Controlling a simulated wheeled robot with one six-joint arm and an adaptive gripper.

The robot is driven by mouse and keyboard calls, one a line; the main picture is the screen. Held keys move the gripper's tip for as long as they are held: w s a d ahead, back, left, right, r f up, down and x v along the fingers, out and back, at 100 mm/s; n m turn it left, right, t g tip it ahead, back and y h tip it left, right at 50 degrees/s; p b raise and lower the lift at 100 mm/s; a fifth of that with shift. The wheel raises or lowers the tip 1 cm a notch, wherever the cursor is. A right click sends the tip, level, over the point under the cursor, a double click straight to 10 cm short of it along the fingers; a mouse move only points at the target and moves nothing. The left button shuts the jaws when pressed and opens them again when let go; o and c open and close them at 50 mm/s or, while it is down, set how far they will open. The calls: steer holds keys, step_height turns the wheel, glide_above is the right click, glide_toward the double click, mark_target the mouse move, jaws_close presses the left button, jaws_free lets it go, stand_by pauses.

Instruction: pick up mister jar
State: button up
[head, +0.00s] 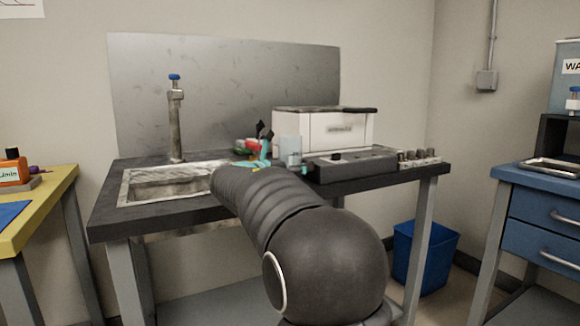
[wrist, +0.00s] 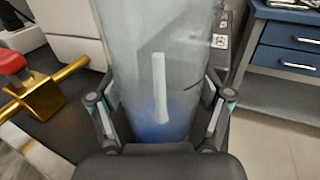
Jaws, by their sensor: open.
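The mister jar, a clear greyish cylinder (wrist: 158,60) with a white stick-like part and a blue patch low inside, fills the middle of the wrist view. It also shows in the head view (head: 291,150) on the dark bench, in front of the white box. My gripper (wrist: 160,100) is open, with one finger on each side of the jar. I cannot tell whether the fingers touch it. In the head view my arm hides most of the gripper.
The dark bench (head: 108,222) holds a sink (head: 165,185), a white box (head: 325,130) and a grey control unit (head: 350,165). In the wrist view a brass fitting with a red knob (wrist: 45,92) lies left of the jar. A blue drawer cabinet (head: 540,215) stands at right.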

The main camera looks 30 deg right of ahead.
steer(key=shift+d, duration=0.2)
steer(key=c, duration=1.1)
steer(key=shift+c, duration=0.2)
steer(key=shift+r, duration=0.15)
